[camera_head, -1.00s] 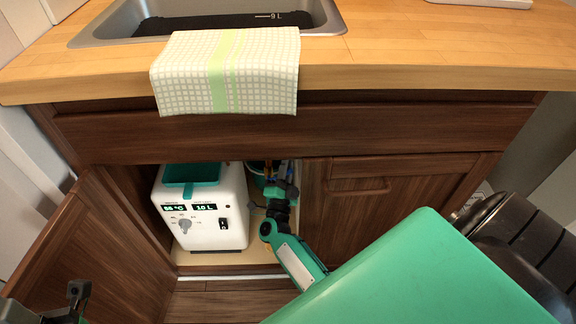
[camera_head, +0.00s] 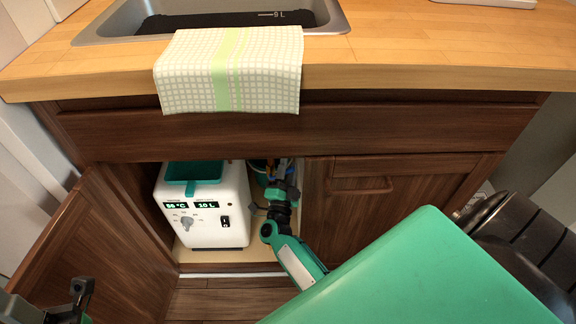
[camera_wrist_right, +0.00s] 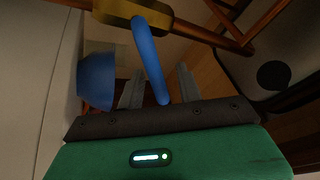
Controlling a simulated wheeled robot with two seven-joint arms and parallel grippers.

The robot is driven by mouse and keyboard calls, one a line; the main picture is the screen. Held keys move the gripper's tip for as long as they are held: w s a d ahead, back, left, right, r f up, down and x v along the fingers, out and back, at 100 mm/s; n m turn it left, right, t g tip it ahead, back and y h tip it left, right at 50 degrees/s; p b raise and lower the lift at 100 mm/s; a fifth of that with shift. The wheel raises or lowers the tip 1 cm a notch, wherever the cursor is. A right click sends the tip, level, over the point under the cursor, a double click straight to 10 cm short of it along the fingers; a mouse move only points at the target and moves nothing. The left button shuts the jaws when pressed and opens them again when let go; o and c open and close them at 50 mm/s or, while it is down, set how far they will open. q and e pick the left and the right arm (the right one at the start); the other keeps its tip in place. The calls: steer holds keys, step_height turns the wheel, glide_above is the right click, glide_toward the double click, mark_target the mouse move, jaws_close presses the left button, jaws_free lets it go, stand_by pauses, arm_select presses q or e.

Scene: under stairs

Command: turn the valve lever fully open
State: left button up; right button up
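The valve lever (camera_wrist_right: 151,62) is a blue handle on a brass valve body (camera_wrist_right: 131,10) at the top of the right wrist view. It slants down between the two fingers of my right gripper (camera_wrist_right: 160,90). The fingers stand apart with gaps on both sides of the lever, and I cannot make out contact. In the head view my right gripper (camera_head: 272,172) is inside the open cabinet, right of the white appliance, and the lever is mostly hidden there. My left gripper (camera_head: 78,298) is at the lower left, its opening unclear.
The white appliance (camera_head: 232,225) stands close to my right arm. The cabinet's open left door (camera_head: 95,245) and its shut right door (camera_head: 400,190) flank the opening. A rounded blue object (camera_wrist_right: 97,80) and copper pipes (camera_wrist_right: 222,40) are near the right gripper. A towel (camera_head: 185,85) hangs over the counter.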

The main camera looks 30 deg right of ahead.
steer(key=p+v, duration=0.1)
steer(key=v, duration=1.2)
steer(key=shift+a+r, duration=0.1)
steer(key=shift+r, duration=0.05)
